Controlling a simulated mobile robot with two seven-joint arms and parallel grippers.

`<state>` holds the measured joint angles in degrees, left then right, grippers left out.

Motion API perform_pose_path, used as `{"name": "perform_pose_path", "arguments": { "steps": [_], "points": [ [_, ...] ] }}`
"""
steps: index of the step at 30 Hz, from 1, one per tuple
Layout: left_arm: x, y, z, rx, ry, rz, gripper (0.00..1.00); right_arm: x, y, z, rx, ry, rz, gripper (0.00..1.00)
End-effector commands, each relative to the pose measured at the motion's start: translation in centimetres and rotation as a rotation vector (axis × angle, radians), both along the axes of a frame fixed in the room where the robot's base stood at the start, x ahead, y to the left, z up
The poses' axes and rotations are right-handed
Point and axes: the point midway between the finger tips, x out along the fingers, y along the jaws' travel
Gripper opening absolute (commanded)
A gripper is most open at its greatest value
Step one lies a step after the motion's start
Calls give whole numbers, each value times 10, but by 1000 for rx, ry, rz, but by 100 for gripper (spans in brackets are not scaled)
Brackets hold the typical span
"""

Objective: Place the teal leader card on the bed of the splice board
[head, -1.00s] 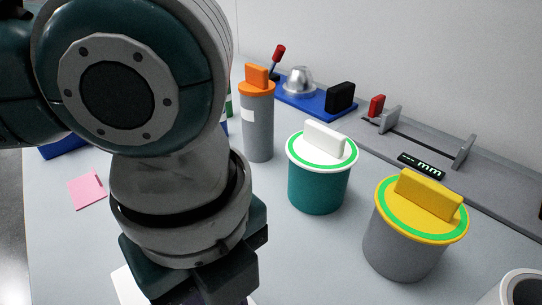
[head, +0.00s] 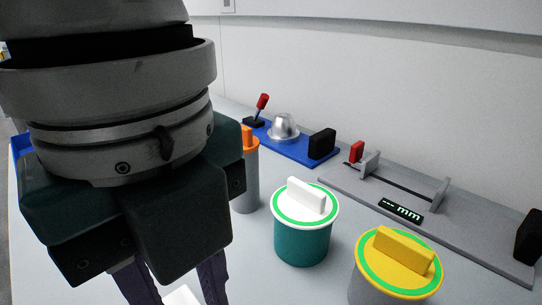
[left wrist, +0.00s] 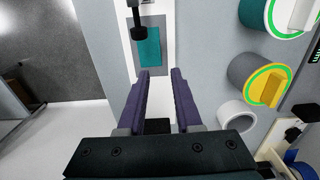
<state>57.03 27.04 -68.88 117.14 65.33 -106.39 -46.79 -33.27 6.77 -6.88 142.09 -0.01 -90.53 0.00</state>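In the left wrist view a teal card (left wrist: 149,48) lies flat on a pale board (left wrist: 124,62), which I take for the splice board. A black knob or lever (left wrist: 138,28) stands over the card's far left part and hides some of it. My left gripper (left wrist: 160,74) is open, with its two purple fingers apart and nothing seen between their tips. The tips point toward the near end of the card. In the head view the left gripper (head: 176,288) is at the bottom left, and a white corner (head: 182,296) shows between its fingers. My right gripper is not seen.
A teal canister with white lid (head: 304,240) and a yellow-lidded canister (head: 398,265) stand right of my left gripper. An orange-topped cylinder (head: 246,185) is partly hidden behind the arm. A blue fixture (head: 292,150) and a grey gauge (head: 465,240) line the wall.

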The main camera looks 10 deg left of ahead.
Motion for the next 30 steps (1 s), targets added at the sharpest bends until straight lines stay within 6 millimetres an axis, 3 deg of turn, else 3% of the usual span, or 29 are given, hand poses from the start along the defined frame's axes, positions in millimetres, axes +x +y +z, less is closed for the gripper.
{"name": "perform_pose_path", "arguments": {
  "steps": [4, 7, 10, 13, 17, 21, 25, 30],
  "points": [
    [-9, -20, -5, -94, 2, 73, 33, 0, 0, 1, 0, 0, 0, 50],
    [-18, -46, -13, -234, 7, 231, 33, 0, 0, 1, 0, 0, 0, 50],
    [-22, -65, -18, -389, 17, 486, 33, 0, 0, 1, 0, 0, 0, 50],
    [-21, -63, -25, -499, 31, 800, 33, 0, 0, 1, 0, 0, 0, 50],
    [-22, -30, -46, -548, 30, 1253, 33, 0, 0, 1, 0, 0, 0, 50],
    [-41, 31, -74, -484, -30, 1681, 33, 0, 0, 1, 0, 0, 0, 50],
    [-65, 80, -90, -392, -111, 1928, 33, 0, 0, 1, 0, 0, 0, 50],
    [-80, 106, -96, -333, -170, 2041, 33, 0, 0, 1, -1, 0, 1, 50]
  ]
}}
